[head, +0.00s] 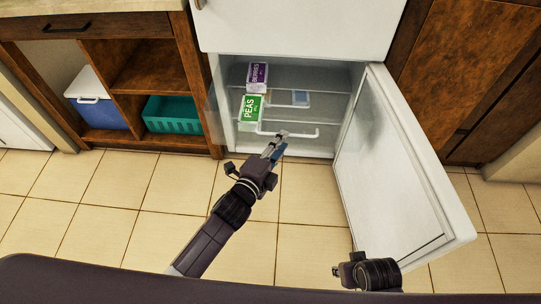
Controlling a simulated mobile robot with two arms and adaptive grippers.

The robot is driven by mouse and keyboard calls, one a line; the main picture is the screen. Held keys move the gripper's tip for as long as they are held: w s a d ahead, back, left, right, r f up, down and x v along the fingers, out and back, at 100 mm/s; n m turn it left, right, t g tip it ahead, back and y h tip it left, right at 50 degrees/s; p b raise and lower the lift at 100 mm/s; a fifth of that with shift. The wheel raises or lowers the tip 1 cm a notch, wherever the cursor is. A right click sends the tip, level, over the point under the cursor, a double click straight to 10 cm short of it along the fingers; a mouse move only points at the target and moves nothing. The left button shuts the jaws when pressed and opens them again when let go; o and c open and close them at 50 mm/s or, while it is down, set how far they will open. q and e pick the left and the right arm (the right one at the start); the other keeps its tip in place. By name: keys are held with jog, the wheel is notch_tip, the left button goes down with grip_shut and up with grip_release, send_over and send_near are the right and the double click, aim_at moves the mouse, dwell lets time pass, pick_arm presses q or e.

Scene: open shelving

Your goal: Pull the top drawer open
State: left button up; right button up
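A white compartment with its door (395,165) swung open to the right stands ahead. Inside it is a clear drawer with a white bar handle (308,135) along its front. My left gripper (281,139) reaches in from below, and its fingertips overlap the handle in the picture. Whether they are closed around the bar or just in front of it I cannot tell. My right gripper (343,271) is low at the bottom right, away from the drawer, and its fingers are hardly visible. A wooden drawer (90,26) with a black handle is shut at the upper left.
A green peas box (251,110) and a purple berries box (257,76) are inside the compartment. A blue cooler (95,100) and a teal basket (172,115) sit in the wooden shelving. The open door borders the space on the right. The tiled floor is clear.

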pick_arm(q)
jog(key=v, duration=0.8)
jog(key=shift+s+a, duration=0.15)
jog(key=shift+s, duration=0.25)
